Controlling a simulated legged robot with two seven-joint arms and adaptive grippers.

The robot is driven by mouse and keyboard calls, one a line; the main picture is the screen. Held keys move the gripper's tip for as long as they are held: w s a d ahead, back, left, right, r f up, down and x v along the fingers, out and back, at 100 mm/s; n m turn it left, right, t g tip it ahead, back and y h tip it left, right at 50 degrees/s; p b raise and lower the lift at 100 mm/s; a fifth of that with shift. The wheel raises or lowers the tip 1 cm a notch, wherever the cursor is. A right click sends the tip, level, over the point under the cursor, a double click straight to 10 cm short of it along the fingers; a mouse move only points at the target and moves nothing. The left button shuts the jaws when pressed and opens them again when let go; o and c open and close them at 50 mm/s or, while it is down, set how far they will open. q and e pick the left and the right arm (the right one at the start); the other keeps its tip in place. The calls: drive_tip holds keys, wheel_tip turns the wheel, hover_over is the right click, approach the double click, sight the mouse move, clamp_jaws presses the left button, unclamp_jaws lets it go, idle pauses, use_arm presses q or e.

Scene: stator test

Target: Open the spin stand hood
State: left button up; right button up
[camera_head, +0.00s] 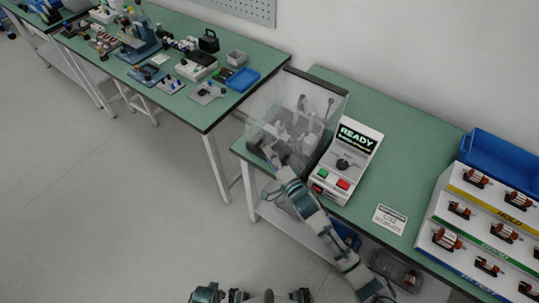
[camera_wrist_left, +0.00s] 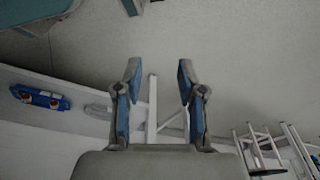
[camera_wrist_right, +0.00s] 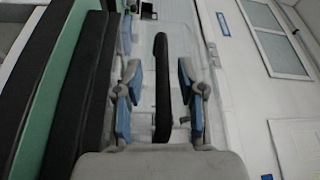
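The spin stand hood (camera_head: 268,103) is a clear box with a dark rear top edge. It appears to be down over grey parts on the green bench. The control box (camera_head: 335,181) beside it shows READY, with a black knob and green and red buttons. My right gripper (camera_head: 268,152) is at the hood's front lower side. In the right wrist view my right gripper (camera_wrist_right: 158,72) is open, with a dark upright handle (camera_wrist_right: 162,85) between its fingers and gaps visible on both sides. My left gripper (camera_wrist_left: 159,72) is open and empty, over the floor.
A second green bench (camera_head: 180,30) with tools and a blue tray (camera_head: 243,79) stands at the left. On the right are a label card (camera_head: 390,219), a rack of small motor parts (camera_head: 480,225) and a blue bin (camera_head: 503,158).

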drive_tip(key=shift+w, duration=0.1)
drive_tip(key=shift+a, duration=0.15)
drive_tip(key=shift+c, duration=0.6)
drive_tip(key=shift+a, duration=0.1)
clamp_jaws()
